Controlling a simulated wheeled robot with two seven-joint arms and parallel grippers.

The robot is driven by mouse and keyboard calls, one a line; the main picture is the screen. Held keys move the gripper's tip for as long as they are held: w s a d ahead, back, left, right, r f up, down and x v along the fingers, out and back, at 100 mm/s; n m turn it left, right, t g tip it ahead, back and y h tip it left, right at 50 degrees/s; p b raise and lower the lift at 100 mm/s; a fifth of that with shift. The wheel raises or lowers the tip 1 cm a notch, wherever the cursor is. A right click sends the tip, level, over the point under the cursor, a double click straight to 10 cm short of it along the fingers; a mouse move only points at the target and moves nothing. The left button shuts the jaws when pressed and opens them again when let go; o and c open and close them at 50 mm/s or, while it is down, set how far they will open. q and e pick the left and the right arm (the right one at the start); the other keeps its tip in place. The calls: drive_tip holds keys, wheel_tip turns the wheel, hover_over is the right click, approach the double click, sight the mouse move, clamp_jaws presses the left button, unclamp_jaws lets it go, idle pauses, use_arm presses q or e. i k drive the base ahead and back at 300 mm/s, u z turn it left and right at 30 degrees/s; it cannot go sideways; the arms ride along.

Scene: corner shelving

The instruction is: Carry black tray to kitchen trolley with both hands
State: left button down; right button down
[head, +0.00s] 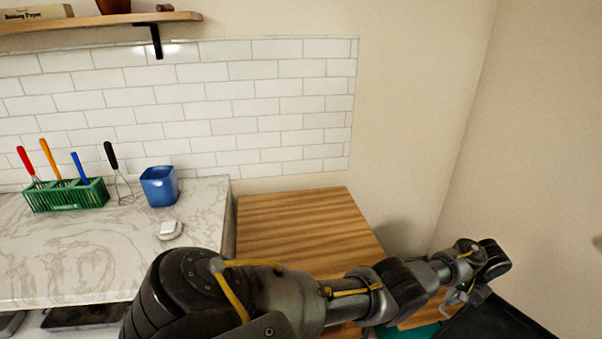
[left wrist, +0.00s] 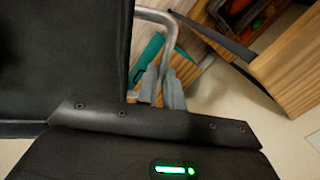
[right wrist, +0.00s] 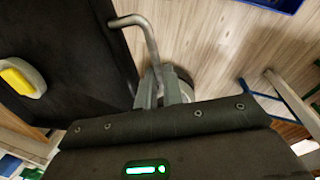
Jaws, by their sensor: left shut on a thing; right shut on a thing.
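The black tray (head: 500,322) shows only in part at the bottom right of the head view. Its dark surface fills the left of the left wrist view (left wrist: 60,60) and of the right wrist view (right wrist: 75,45). My left gripper (head: 462,296) is shut on a metal tray handle, its fingers (left wrist: 163,88) around the bar. My right gripper (right wrist: 160,88) is shut on the other metal handle; it is outside the head view. A yellow and grey item (right wrist: 22,78) lies on the tray. A wooden-topped unit (head: 300,215) stands beside the counter; I cannot tell whether it is the kitchen trolley.
A marble counter (head: 75,250) at left holds a green utensil rack (head: 65,195), a blue cup (head: 160,186) and a small white item (head: 170,231). A wall shelf (head: 100,21) hangs above. Walls close off the right corner. The wooden top's visible part is clear.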

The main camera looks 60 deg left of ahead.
sight(303, 224)
drive_tip(key=u, duration=0.5)
drive_tip(key=i, duration=0.65)
drive_tip(key=u, duration=1.2)
drive_tip(key=i, duration=0.45)
drive_tip(key=u, duration=0.5)
